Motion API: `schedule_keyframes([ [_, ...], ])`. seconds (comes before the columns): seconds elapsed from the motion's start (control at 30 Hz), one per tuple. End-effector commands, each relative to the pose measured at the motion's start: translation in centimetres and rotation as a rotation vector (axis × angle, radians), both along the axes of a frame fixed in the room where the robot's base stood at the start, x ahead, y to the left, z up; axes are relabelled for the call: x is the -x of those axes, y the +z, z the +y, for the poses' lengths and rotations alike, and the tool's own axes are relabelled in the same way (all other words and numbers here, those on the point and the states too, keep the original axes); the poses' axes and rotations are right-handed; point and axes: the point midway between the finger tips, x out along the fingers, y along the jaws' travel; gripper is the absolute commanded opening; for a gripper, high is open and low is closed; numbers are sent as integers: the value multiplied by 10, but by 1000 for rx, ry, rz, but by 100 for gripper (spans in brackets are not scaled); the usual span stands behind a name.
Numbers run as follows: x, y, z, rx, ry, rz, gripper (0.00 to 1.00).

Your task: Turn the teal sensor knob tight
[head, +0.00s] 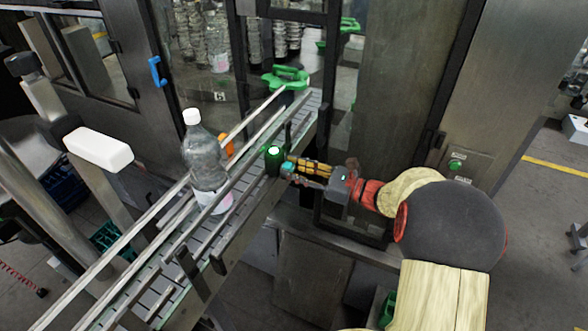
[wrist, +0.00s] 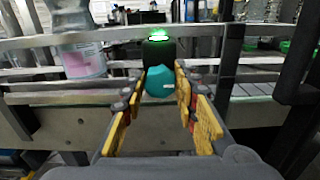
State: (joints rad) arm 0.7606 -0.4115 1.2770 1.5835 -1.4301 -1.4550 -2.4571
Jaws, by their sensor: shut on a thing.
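The teal sensor knob (wrist: 159,81) is on the near side of a dark sensor block (wrist: 158,53) with a lit green lamp (wrist: 159,38) on top. In the head view the teal knob (head: 288,168) shows small beside the conveyor, with the green lamp (head: 273,150) lit above it. My gripper (head: 293,169) reaches in from the right. In the wrist view my gripper (wrist: 160,92) has its yellow-padded fingers on either side of the knob, shut on it. The fingertips partly hide the knob's sides. A small pale mark shows on the knob's face.
A clear bottle (head: 205,160) with a white cap stands on the conveyor (head: 160,270), left of the sensor. Metal guide rails (head: 110,245) run along the conveyor. A green star wheel (head: 286,77) is behind, and a machine panel (head: 400,90) stands close behind my arm.

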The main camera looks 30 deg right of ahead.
Motion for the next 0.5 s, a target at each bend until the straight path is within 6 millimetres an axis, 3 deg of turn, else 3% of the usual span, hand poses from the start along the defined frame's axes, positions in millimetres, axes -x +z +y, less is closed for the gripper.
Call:
schedule_keyframes([
  [0.2, 0, 0, 0, 0, 0, 0, 4],
  [0.5, 0, -1, 0, -37, 0, 27, 4],
])
